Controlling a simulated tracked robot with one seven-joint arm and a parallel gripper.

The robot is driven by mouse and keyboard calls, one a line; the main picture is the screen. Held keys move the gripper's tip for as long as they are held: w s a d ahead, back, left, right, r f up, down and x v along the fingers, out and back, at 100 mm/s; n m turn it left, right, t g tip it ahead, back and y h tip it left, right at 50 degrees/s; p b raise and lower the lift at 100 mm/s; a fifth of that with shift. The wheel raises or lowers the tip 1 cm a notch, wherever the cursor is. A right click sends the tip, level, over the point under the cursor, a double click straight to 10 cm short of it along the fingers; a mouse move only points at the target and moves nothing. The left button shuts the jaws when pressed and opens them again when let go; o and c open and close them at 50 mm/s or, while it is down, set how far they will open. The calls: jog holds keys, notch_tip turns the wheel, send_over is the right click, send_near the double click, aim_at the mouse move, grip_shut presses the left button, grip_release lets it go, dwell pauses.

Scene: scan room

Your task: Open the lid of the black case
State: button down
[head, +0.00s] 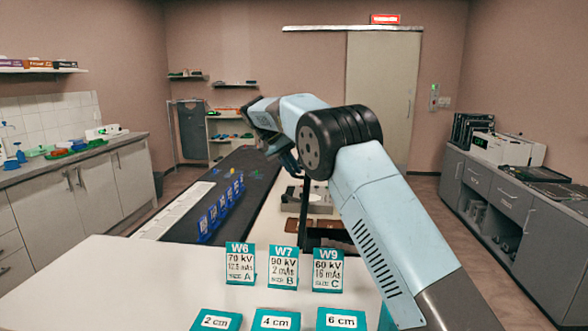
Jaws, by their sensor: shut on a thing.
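A dark case (296,236) stands on the pale table behind the sign cards, partly hidden by the cards and my arm. A thin black upright piece (303,207) rises from it. It looks like the lid seen nearly edge-on, standing raised, though its face does not show. My gripper (293,167) points down at the top of this piece, and its fingers appear shut on the upper edge. My arm hides part of the fingers and the right side of the case.
Teal signs W6 (240,264), W7 (283,267) and W9 (328,269) stand in front. Labels for 2 cm, 4 cm and 6 cm lie nearer. A grey device (317,201) is behind the case. Blue holders (222,208) line the dark surface at left.

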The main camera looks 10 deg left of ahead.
jog(key=shift+f, duration=0.4)
jog(key=c, duration=1.4)
grip_release()
jog(key=shift+w, duration=0.2)
jog(key=shift+o, duration=1.2)
jog(key=shift+r, duration=0.15)
jog(key=shift+s+r, duration=0.1)
jog(key=v, duration=0.7)
jog(key=shift+a, duration=0.15)
